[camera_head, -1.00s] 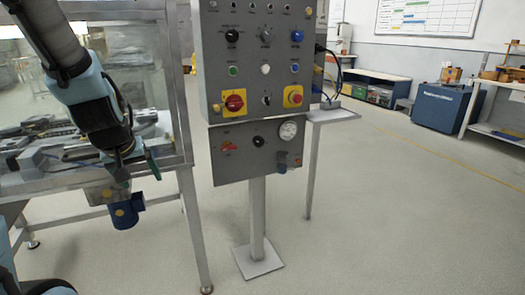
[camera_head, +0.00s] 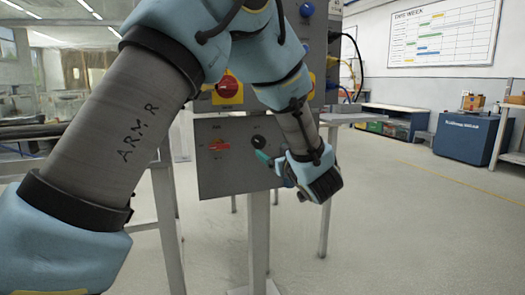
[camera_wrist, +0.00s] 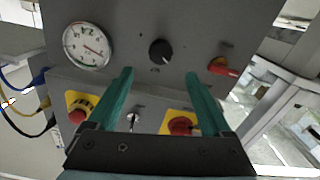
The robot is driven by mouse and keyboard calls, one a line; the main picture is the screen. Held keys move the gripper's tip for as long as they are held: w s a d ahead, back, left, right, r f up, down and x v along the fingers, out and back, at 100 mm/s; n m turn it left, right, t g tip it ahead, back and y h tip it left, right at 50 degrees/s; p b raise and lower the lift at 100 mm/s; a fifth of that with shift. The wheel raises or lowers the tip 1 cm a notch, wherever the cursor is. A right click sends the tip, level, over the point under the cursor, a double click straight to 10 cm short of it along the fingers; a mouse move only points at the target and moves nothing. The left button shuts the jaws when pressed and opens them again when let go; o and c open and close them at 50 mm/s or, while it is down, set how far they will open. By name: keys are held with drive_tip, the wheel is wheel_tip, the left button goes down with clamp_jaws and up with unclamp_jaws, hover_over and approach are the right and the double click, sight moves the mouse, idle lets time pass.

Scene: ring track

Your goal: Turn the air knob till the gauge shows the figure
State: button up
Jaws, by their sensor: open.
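The lower grey panel (camera_head: 225,175) carries a black knob (camera_head: 258,142), which also shows in the wrist view (camera_wrist: 161,51). I cannot read its label. The round white gauge (camera_wrist: 88,45) is left of the knob in the wrist view, where the panel appears turned over. Its needle slants down to the right; the figures are too small to read surely. In the head view my arm hides the gauge. My gripper (camera_wrist: 160,74) is open and empty. Its two green fingers point toward the panel, either side of the knob in the picture, apparently short of it.
A red switch (camera_head: 219,145) is beside the knob. Red buttons on yellow plates (camera_wrist: 181,123) and a small toggle (camera_wrist: 132,119) lie near my fingers in the wrist view. A side shelf (camera_head: 345,117) stands right of the panel. Floor to the right is clear.

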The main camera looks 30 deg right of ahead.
sight(260, 142)
drive_tip(key=w, duration=0.6)
drive_tip(key=w+d, duration=0.1)
drive_tip(key=w, duration=0.3)
drive_tip(key=shift+d+b, duration=0.1)
drive_tip(key=shift+b, duration=0.3)
clamp_jaws()
